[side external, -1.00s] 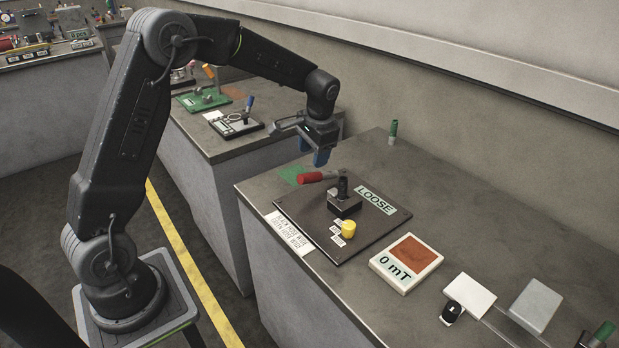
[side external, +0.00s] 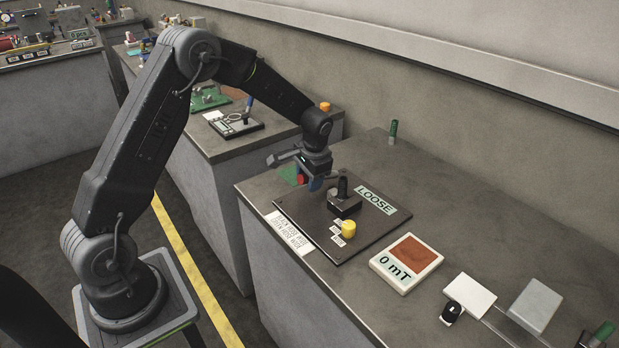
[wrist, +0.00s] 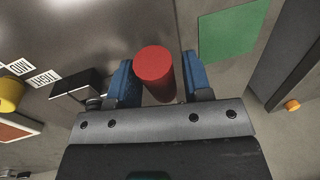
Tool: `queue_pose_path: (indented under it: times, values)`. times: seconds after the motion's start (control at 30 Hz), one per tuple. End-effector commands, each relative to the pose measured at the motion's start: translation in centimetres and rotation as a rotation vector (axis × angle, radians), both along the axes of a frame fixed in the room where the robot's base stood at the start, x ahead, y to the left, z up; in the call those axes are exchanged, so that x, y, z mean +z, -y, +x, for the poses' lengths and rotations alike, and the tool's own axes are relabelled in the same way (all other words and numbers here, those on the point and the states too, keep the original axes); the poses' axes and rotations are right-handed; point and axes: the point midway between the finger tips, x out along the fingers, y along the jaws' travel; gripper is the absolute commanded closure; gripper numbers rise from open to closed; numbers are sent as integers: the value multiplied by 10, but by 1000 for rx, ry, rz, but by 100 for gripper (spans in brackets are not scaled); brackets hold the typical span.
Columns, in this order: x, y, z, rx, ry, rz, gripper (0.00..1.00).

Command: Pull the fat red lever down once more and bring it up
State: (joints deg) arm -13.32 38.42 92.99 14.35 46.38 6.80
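The fat red lever (wrist: 154,68) shows in the wrist view between the two blue fingers of my gripper (wrist: 160,75). The fingers are open on either side of it, with a gap at the right finger; the left finger is close to it. In the side view my gripper (side external: 309,182) is over the lever's end, and only a little of the red grip (side external: 301,179) shows. The lever's black pivot block (side external: 344,202) stands on a dark plate (side external: 325,228) with a sign reading LOOSE (side external: 375,200).
A yellow knob (side external: 348,228) with small white labels sits on the plate. A display (side external: 407,263) reading 0 mT, a white block (side external: 470,293) and a black knob (side external: 452,312) stand to the right. A green patch (wrist: 229,30) lies beside the lever.

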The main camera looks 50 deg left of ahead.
Motion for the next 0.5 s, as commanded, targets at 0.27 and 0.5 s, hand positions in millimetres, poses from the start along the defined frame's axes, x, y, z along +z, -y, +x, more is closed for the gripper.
queue_pose_path:
  times: [0.27,0.5]
  values:
    - [0,0,0,0,0,0,82]
    - [1,0,0,0,0,0,100]
